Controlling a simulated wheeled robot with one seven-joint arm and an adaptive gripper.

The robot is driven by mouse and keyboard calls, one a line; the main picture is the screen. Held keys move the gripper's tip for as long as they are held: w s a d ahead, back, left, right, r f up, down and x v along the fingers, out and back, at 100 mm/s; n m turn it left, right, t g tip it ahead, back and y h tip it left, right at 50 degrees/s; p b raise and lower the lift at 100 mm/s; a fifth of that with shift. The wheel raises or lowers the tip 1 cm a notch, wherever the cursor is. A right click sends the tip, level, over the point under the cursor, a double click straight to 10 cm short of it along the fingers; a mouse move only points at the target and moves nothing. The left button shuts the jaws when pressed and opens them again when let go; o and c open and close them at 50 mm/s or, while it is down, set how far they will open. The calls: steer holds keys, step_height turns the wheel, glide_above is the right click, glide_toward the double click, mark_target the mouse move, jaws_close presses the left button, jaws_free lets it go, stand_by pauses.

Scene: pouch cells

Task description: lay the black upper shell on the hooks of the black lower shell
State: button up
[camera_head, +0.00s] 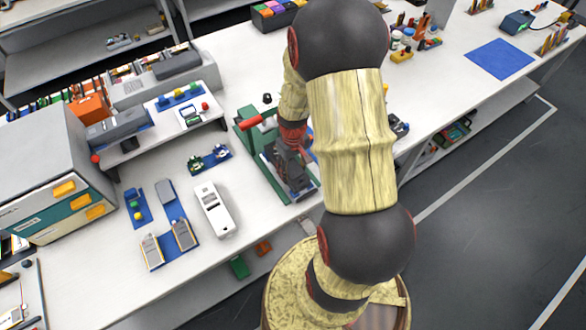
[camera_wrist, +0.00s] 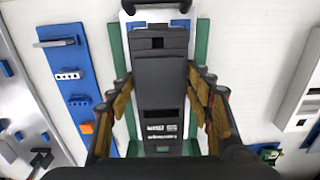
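My gripper (camera_wrist: 160,78) has its brown-padded fingers closed against both long sides of the black upper shell (camera_wrist: 162,92). The shell has a dark slot and pale lettering at its near end. In the head view my gripper (camera_head: 292,137) is red and dark, and the dark shell (camera_head: 291,168) hangs tilted below it over the green-based fixture (camera_head: 268,178). A black part (camera_wrist: 176,42) with a small square opening shows beyond the held shell, apparently the lower shell. The held shell hides most of it. Its hooks and any contact between the shells cannot be made out.
The fixture has a red handle (camera_head: 262,121) on its left. A white device (camera_head: 213,209) and a blue holder (camera_head: 170,252) lie to the left. A blue strip (camera_wrist: 72,75) runs left of the fixture in the wrist view. Bare white table lies between them.

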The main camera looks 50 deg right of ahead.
steer(key=o, duration=0.4)
steer(key=shift+r, duration=0.1)
step_height(320, 180, up, 12)
stand_by(0.6)
